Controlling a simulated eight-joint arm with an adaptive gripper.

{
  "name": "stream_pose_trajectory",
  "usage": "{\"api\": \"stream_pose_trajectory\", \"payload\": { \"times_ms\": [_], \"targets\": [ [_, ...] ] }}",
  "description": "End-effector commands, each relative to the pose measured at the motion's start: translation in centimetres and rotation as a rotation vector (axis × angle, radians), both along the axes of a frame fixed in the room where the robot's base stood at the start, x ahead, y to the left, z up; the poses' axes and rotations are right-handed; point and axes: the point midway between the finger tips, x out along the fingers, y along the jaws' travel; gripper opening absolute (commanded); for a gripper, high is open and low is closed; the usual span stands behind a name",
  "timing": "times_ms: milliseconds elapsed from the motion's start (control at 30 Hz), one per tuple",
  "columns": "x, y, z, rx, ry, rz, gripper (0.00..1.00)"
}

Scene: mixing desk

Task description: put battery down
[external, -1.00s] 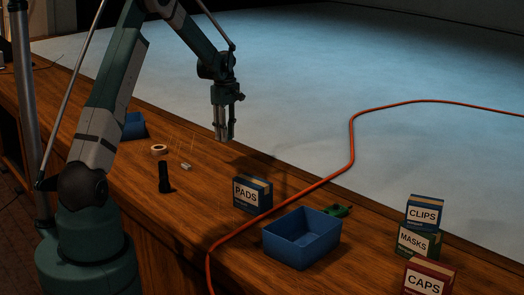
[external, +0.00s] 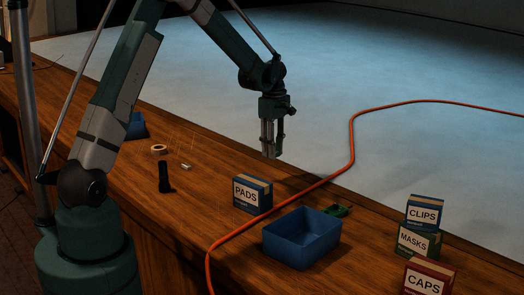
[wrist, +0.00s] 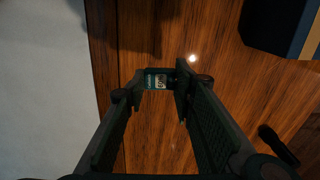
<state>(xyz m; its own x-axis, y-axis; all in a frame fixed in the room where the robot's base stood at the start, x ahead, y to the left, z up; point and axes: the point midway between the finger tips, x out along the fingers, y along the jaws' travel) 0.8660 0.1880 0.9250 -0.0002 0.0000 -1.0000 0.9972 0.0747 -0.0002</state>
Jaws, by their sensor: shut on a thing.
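My gripper (external: 271,154) hangs above the back part of the wooden desk, behind the PADS box. In the wrist view my gripper (wrist: 160,82) is shut on the battery (wrist: 157,80), a small item with a teal and pale label between the fingertips. In the external view the battery cannot be made out apart from the fingers. Bare wood shows below it in the wrist view.
An open blue bin (external: 290,255) stands in front of the PADS box (external: 252,194), with a green item (external: 337,210) behind. An orange cable (external: 352,150) crosses the desk. CLIPS (external: 424,214), MASKS (external: 416,240) and CAPS (external: 426,281) boxes stand right. A black cylinder (external: 164,178) stands left.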

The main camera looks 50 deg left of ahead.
Motion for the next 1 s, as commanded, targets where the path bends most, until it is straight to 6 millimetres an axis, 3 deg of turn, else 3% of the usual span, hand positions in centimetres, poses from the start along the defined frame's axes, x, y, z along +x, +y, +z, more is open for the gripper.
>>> {"api": "stream_pose_trajectory", "payload": {
  "times_ms": [33,300,600,800,1000],
  "targets": [
    [-0.1,-1.9,0.1,0.0,0.0,-0.01,0.14],
    [-1.4,-10.2,0.1,0.0,0.0,-0.039,0.14],
    [-3.5,-17.9,0.1,0.0,0.0,-0.066,0.14],
    [-4.4,-20.3,0.1,0.0,0.0,-0.074,0.14],
    [-4.6,-21.0,0.1,0.0,0.0,-0.076,0.14]
  ]
}}
